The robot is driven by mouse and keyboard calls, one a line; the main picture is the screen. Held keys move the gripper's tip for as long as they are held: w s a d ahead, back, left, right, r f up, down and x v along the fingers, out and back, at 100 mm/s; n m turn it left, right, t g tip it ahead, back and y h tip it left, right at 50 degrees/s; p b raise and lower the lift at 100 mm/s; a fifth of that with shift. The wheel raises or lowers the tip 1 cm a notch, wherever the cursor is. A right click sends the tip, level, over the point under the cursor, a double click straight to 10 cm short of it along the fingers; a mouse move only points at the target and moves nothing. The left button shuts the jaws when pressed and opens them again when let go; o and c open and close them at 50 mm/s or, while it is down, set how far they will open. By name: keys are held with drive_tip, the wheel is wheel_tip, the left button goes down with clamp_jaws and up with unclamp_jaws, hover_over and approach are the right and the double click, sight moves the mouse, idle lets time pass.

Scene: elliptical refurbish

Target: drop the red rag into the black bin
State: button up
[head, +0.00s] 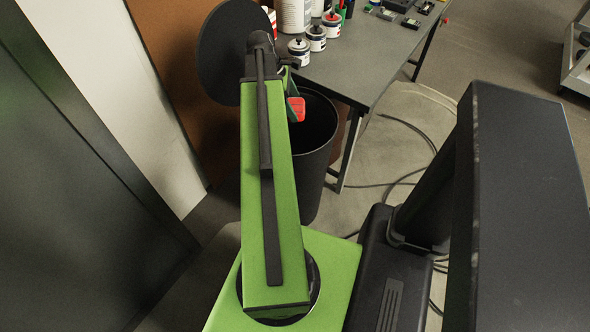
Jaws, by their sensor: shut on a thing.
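The black bin (318,160) stands on the floor beside the table, partly hidden behind my green arm. My gripper (291,92) is mostly hidden by the arm; a green part of it shows over the left side of the bin's mouth. It is shut on the red rag (296,109), of which a small red patch shows. The rag appears over the bin's opening in the head view; its height relative to the rim is hard to tell.
A grey table (362,62) stands behind and right of the bin, with paint cans (299,48) near its edge and small items farther back. A table leg (348,150) is close to the bin's right side. Cables (405,150) lie on the floor.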

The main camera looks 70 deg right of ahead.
wheel_tip(320, 180, down, 2)
drive_tip(key=shift+f+b, duration=0.25)
drive_tip(key=shift+b, duration=0.4)
drive_tip(key=o, duration=0.9)
drive_tip(key=shift+c, duration=0.2)
drive_tip(key=p+v, duration=1.6)
drive_tip(key=v, duration=0.1)
drive_tip(key=shift+r, duration=0.25)
drive_tip(key=shift+a, duration=0.15)
